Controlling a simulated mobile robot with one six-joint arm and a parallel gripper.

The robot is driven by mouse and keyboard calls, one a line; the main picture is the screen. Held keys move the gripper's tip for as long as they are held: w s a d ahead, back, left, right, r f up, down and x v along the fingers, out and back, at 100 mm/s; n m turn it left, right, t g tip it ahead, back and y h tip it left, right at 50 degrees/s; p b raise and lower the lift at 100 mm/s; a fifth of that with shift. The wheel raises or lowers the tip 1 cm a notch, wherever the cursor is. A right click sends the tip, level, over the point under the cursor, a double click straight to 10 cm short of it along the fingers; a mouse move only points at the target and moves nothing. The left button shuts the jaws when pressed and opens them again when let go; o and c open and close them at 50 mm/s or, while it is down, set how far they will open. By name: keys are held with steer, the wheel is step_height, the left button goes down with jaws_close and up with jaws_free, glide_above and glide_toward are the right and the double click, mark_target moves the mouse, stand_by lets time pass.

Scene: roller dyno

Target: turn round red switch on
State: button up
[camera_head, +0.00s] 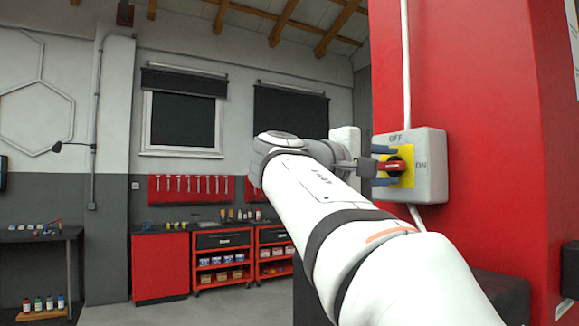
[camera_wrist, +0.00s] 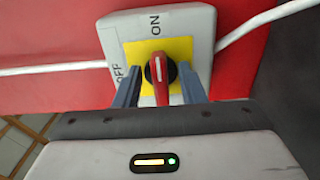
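The switch is a grey box (camera_head: 432,185) on the red wall, with a yellow plate (camera_head: 408,178) and a round red switch (camera_head: 392,166). In the head view OFF is above the knob and ON to its right. The red handle lies level, in line with ON. In the wrist view the red switch (camera_wrist: 160,75) is upright, its white mark toward ON at the top, with OFF at the left. My gripper (camera_head: 385,167) is at the plate, its blue-grey fingers on either side of the handle. In the wrist view my gripper (camera_wrist: 161,88) shows gaps between fingers and handle.
A white cable (camera_head: 405,70) runs down the wall into the box and out below. A workbench with red cabinets (camera_head: 160,265) and a tool rack (camera_head: 190,189) stands at the back. Open floor (camera_head: 235,305) lies at left.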

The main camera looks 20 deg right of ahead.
steer(key=a, duration=0.7)
steer(key=shift+s+a+b, duration=0.3)
steer(key=shift+a, duration=0.1)
